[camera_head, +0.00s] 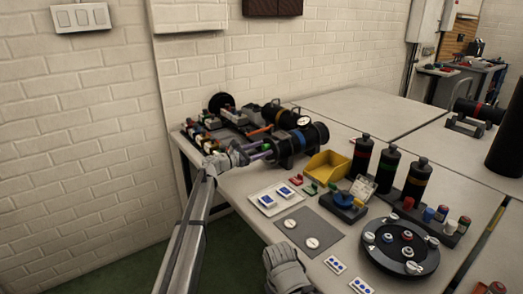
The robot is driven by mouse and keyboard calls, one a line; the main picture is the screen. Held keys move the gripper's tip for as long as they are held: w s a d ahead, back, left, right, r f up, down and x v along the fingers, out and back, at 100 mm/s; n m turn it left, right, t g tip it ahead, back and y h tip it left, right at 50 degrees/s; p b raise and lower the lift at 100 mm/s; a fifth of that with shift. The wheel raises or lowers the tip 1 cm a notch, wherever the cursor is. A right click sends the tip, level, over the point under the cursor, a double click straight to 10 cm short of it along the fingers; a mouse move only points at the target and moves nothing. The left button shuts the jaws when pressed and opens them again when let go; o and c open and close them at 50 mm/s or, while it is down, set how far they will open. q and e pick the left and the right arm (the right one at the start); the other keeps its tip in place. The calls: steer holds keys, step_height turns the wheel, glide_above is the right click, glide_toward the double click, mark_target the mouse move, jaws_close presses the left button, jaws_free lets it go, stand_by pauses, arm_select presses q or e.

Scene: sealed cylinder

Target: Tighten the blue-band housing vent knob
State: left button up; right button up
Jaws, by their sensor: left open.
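The blue-band housing (314,133) is a black cylinder lying on its side in a stand towards the back of the table. A round white gauge sits by its top. My left gripper (263,152) reaches in from the left and is open at the housing's left end. Its fingers are small here and overlap purple and green parts at that end. The vent knob is too small to make out, and I cannot tell whether the fingers touch it. My right gripper's fingers do not show.
An orange-band cylinder (277,116) lies just behind. A yellow bin (326,166), dark bottles (388,170) and a black round tray (373,261) with several knobs stand to the right. A grey mat (296,245) lies in front. The back table (350,105) is mostly clear.

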arm_select(q)
steer(key=v, duration=0.7)
steer(key=shift+s+a, duration=0.25)
steer(key=shift+a, duration=0.05)
